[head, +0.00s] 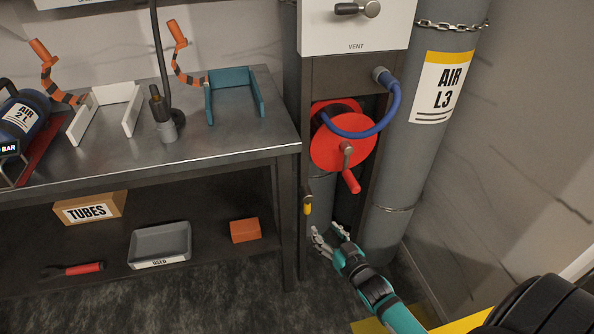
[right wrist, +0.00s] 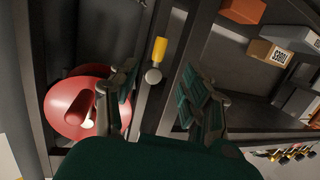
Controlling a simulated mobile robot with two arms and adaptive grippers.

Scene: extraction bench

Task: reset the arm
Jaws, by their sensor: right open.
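My right gripper (head: 325,238) is open and empty. In the head view it is low in front of the bench's right end, below the red wheel (head: 330,150) with a crank handle. In the right wrist view its two fingers (right wrist: 160,88) stand apart. A small yellow-handled part (right wrist: 159,50) on the dark post shows beyond the gap between them. The same yellow part (head: 307,207) is just above the gripper in the head view. The gripper appears apart from it. My left gripper is in neither view.
The metal bench (head: 235,140) carries a blue air bottle (head: 22,115), a white holder (head: 105,112) and a teal holder (head: 232,95). Its lower shelf holds a TUBES box (head: 90,208), a grey tray (head: 160,243) and an orange block (head: 245,230). A grey AIR L3 cylinder (head: 400,170) stands right.

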